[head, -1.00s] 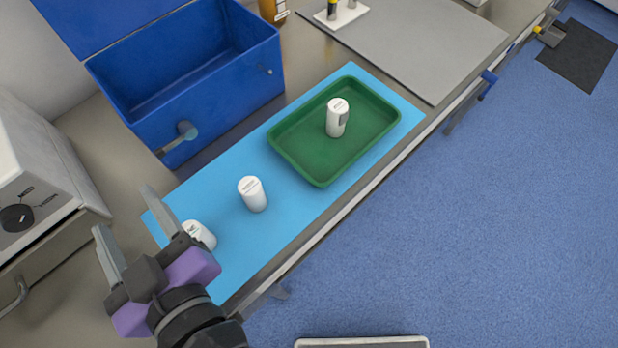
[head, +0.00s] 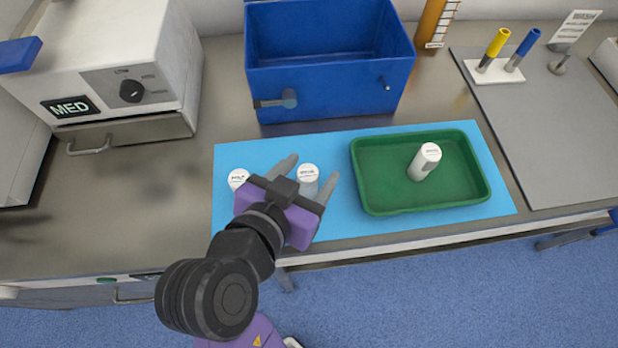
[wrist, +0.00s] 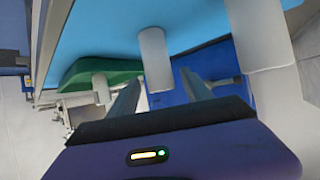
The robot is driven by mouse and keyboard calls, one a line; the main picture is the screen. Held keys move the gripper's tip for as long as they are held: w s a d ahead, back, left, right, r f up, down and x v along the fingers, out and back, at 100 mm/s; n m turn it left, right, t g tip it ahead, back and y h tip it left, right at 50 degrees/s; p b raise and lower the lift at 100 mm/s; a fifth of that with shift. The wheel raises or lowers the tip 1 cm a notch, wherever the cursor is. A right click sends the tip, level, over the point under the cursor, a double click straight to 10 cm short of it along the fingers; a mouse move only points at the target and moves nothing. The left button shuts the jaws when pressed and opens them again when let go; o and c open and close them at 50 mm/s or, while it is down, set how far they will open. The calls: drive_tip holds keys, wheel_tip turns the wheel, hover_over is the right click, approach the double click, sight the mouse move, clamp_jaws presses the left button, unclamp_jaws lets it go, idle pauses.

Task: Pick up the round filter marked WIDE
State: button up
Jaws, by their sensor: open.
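Three white round filters with printed tops show; the lettering is too small to read, so I cannot tell which is marked WIDE. One (head: 308,176) stands upright on the blue mat (head: 340,225), beyond my gripper (head: 313,168). My gripper is open, its fingers on either side of that filter in the picture; the wrist view shows this filter (wrist: 155,60) ahead, between the fingers. Contact is not visible. A second filter (head: 238,179) stands left of my gripper, partly hidden by it. The third (head: 424,162) stands in the green tray (head: 372,205).
A blue open bin (head: 330,92) stands behind the mat. A white device marked MED (head: 120,65) is at the left. A yellow and a blue tool stand in a white holder (head: 498,98) at the right. Bare steel counter (head: 150,190) lies left of the mat.

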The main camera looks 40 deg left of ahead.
drive_tip(key=shift+x, duration=1.55)
drive_tip(key=shift+f, duration=0.1)
drive_tip(key=shift+s, duration=0.1)
clamp_jaws()
